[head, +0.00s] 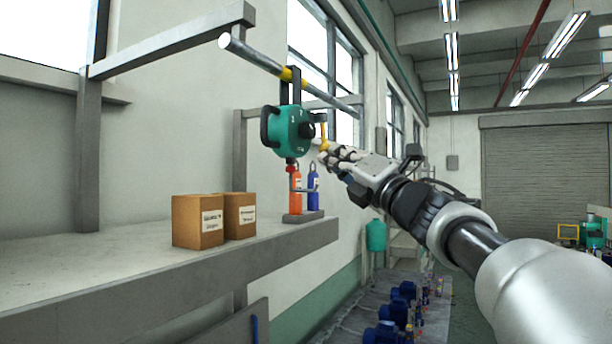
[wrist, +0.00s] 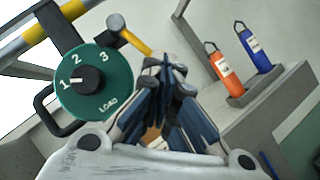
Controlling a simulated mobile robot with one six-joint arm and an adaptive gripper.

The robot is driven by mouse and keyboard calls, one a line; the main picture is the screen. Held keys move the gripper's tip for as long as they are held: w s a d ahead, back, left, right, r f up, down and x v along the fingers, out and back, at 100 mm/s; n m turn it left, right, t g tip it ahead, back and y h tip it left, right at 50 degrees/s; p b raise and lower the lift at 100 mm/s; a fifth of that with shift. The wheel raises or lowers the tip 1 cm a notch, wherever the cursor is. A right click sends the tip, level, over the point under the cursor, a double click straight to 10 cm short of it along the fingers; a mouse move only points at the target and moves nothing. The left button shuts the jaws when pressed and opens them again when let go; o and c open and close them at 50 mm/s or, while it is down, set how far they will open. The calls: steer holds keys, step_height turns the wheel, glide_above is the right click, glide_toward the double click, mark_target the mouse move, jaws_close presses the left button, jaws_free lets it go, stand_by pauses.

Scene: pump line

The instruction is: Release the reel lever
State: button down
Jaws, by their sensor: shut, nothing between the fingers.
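The green reel (head: 288,130) hangs from an overhead pipe. In the wrist view its round dial (wrist: 92,82) reads 1, 2, 3 and LOAD, and the white mark on the black knob (wrist: 84,80) points left, near the 1. A lever (wrist: 134,38) with a yellow shaft and a grey-brown end sticks out beside the dial; its yellow part also shows in the head view (head: 324,131). My gripper (head: 325,152) is shut and empty, just right of the reel. In the wrist view its fingertips (wrist: 166,66) are close to the lever's lower end; whether they touch cannot be told.
An orange weight (head: 295,192) and a blue weight (head: 313,190) stand in a grey holder (head: 302,216) on the shelf (head: 110,262) below. Two cardboard boxes (head: 198,221) stand further left. The overhead pipe (head: 262,58) runs above the reel. Open air lies right of the shelf.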

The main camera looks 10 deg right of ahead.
steer(key=w+d+n+y, duration=0.1)
steer(key=n+y, duration=0.1)
steer(key=n, duration=0.1)
steer(key=w+d+r+n+g+y, duration=0.1)
steer(key=n+y, duration=0.1)
steer(key=n, duration=0.1)
steer(key=w+d+n+g+y, duration=0.1)
steer(key=w+n+y, duration=0.1)
steer(key=n, duration=0.2)
steer(key=shift+r+y, duration=0.25)
steer(key=shift+y, duration=0.05)
steer(key=shift+a+f+b, duration=0.1)
steer(key=shift+b, duration=0.25)
